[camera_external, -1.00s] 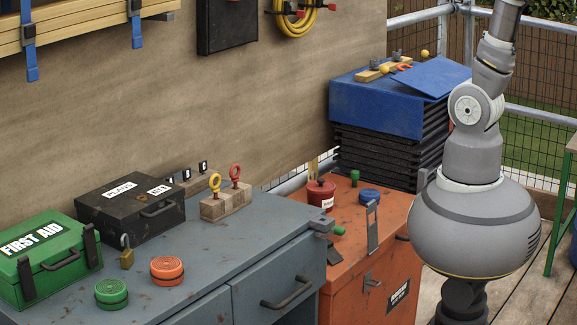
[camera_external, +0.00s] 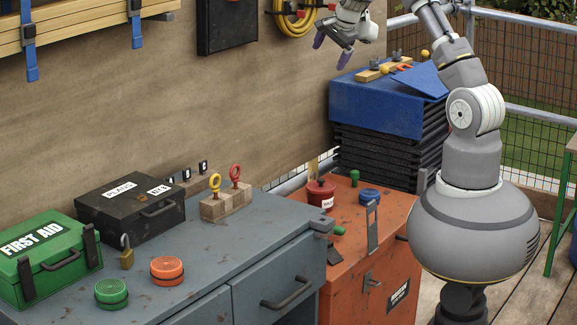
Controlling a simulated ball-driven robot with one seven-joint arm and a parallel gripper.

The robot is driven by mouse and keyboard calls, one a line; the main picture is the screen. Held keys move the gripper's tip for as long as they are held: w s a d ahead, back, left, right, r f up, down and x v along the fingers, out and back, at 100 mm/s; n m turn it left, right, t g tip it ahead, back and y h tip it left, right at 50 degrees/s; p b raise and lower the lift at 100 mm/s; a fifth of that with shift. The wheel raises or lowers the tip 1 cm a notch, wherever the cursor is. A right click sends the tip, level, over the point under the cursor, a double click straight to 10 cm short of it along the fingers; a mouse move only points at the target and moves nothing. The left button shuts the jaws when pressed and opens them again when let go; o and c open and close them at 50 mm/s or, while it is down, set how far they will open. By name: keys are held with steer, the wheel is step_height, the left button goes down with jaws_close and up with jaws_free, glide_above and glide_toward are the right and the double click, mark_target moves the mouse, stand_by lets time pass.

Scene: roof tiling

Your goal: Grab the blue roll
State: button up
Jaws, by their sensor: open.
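The blue roll (camera_external: 369,195) is a small, low round item on top of the orange cabinet (camera_external: 338,242), near its back right. A tall metal latch plate stands just in front of it and covers a little of its edge. My gripper (camera_external: 331,50) is open and empty, with its fingers apart and pointing down to the left. It is high in the picture, well above the blue roll and somewhat to its left, in front of the wall.
On the orange cabinet, a red pot (camera_external: 321,194), a green cylinder (camera_external: 354,178) and another small green piece (camera_external: 339,230) stand near the roll. A stack under a blue cover (camera_external: 375,105) rises behind. Green (camera_external: 111,292) and orange (camera_external: 167,270) rolls sit on the grey bench.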

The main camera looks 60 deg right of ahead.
steer(key=s+d+f+m+g+y, duration=0.1)
steer(key=s+f+m+g, duration=0.15)
steer(key=f, duration=0.75)
steer(key=s+d+f+m+g, duration=0.1)
steer(key=s+f+m, duration=0.25)
steer(key=f, duration=0.75)
steer(key=m+g+y, duration=0.1)
steer(key=m+g, duration=0.1)
steer(key=m, duration=0.4)
glide_above(370, 192)
steer(key=f, duration=1.4)
steer(key=shift+w+d, duration=0.2)
steer(key=shift+d, duration=0.1)
steer(key=f+b, duration=0.1)
steer(key=f, duration=0.1)
steer(key=f+b, duration=0.1)
steer(key=f, duration=0.2)
steer(key=f+b, duration=0.1)
steer(key=f, duration=0.1)
steer(key=shift+s+a+f+b, duration=0.1)
steer(key=shift+a+f+b, duration=0.05)
steer(key=shift+a+b, duration=0.15)
steer(key=c, duration=1.2)
steer(key=shift+r, duration=0.25)
